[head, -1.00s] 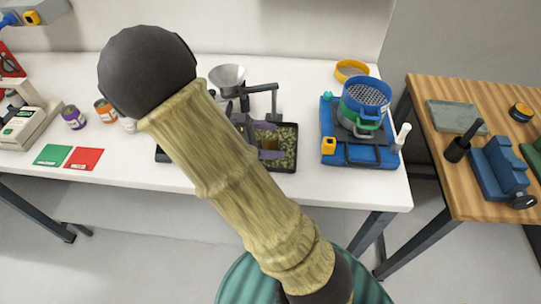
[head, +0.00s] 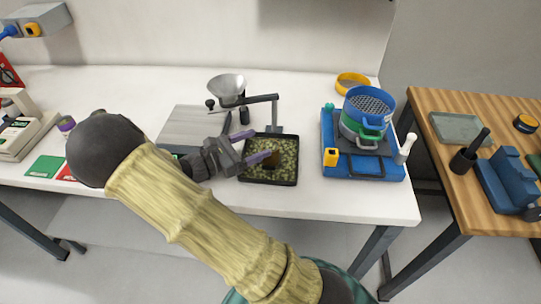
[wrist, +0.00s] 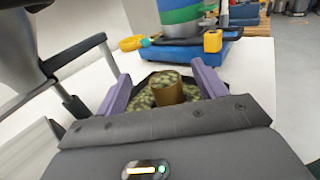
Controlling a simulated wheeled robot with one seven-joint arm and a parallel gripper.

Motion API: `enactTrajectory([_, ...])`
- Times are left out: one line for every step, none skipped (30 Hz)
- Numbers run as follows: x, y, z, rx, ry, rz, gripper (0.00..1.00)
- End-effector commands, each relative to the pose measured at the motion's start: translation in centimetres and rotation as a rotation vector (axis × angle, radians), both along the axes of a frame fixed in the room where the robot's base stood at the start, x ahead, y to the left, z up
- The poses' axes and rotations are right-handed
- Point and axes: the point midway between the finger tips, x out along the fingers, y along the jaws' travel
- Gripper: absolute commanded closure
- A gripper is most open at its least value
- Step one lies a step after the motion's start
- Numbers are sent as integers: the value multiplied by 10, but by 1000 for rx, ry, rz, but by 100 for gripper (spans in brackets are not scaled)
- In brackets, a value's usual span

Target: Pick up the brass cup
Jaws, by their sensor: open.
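The brass cup (wrist: 168,91) shows in the wrist view, in a dark tray (wrist: 146,84) filled with greenish pellets. In the head view the cup (head: 269,159) is a small brown shape in the tray (head: 268,179), partly hidden by a finger. My gripper (head: 252,146) is open, with its purple fingers apart. In the wrist view my gripper (wrist: 160,88) has one finger on each side of the cup, with space between fingers and cup. I cannot tell whether the fingertips have reached the cup.
A hopper device with a funnel (head: 227,86) and a metal arm (head: 262,99) stands close behind my gripper. A blue shaker base (head: 360,165) with stacked sieves (head: 367,110) is to the right of the tray. The table front right of the tray is clear.

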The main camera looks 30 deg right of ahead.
Motion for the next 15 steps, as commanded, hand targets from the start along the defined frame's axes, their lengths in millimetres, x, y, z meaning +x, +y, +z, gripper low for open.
enactTrajectory([0,0,-10,-2,4,0,30])
enactTrajectory([0,0,-16,-2,4,0,30])
enactTrajectory([0,0,-23,-2,4,0,30])
enactTrajectory([0,0,-28,-2,3,0,30])
enactTrajectory([-1,0,-33,-2,4,-1,30])
enactTrajectory([0,-9,-29,-2,0,-4,30])
enactTrajectory([0,-14,-29,0,-1,-5,30])
enactTrajectory([0,-18,-29,0,-1,-4,30])
enactTrajectory([0,-21,-29,0,0,-2,30])
enactTrajectory([0,-23,-29,0,0,-2,30])
enactTrajectory([0,-24,-29,1,0,-2,30])
enactTrajectory([0,-25,-29,1,0,-1,30])
enactTrajectory([0,-26,-29,1,0,-1,30])
enactTrajectory([0,-25,-29,1,-1,-1,30])
enactTrajectory([0,-25,-29,1,-1,0,30])
